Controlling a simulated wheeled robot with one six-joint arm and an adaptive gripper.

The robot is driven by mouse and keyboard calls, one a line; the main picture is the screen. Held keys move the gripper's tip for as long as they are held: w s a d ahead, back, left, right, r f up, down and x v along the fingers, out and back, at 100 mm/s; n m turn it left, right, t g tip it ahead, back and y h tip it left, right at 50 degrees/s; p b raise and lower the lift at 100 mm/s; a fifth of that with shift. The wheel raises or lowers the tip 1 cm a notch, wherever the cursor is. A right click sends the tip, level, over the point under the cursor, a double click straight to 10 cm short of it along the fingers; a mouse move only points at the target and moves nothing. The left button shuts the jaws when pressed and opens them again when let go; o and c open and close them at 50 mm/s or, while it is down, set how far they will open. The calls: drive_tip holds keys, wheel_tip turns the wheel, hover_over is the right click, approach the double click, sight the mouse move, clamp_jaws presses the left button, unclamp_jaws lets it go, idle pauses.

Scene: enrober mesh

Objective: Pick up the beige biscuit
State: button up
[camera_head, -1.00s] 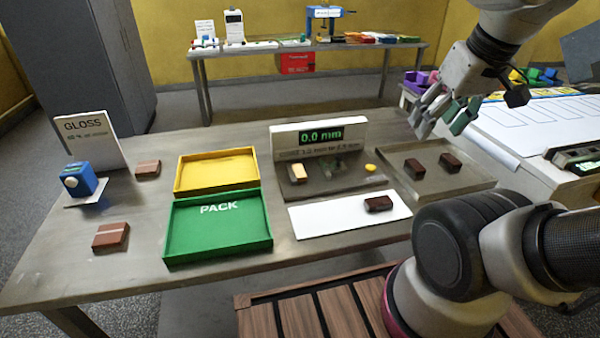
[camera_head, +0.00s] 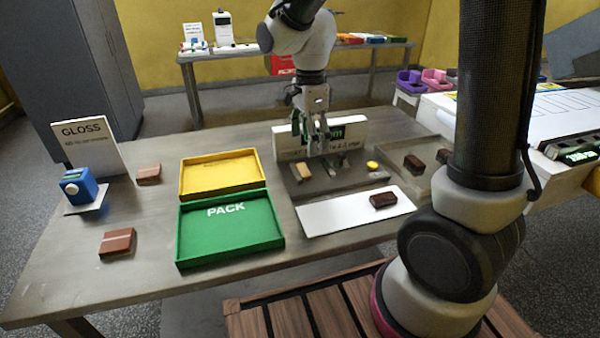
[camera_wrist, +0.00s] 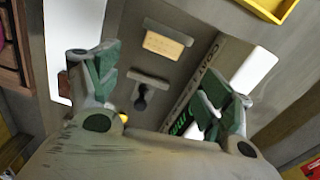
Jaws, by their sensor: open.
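The beige biscuit (camera_head: 303,171) lies on the grey plate in front of the 0.0 mm display panel. It also shows in the wrist view (camera_wrist: 163,44) as a pale block near the top, beyond the fingertips. My gripper (camera_head: 315,148) hangs pointing down over the grey plate, slightly right of the biscuit and in front of the panel. In the wrist view my gripper's green-padded fingers (camera_wrist: 163,88) are spread apart with nothing between them touching. A dark knob-like part on a grey block (camera_wrist: 145,90) shows between the fingers, below the biscuit.
The display panel (camera_head: 290,143) stands close behind my gripper. A yellow tray (camera_head: 184,180) and a green PACK tray (camera_head: 188,251) lie to the left. A white mat (camera_head: 330,222) bears a dark chocolate (camera_head: 383,200). Two dark chocolates sit in a tray at the right.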

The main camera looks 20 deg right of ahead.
sight(303, 172)
drive_tip(key=shift+m, duration=0.5)
drive_tip(key=shift+f, duration=0.3)
wheel_tip(303, 172, down, 7)
drive_tip(key=shift+a+f, duration=0.1)
drive_tip(key=c, duration=0.9)
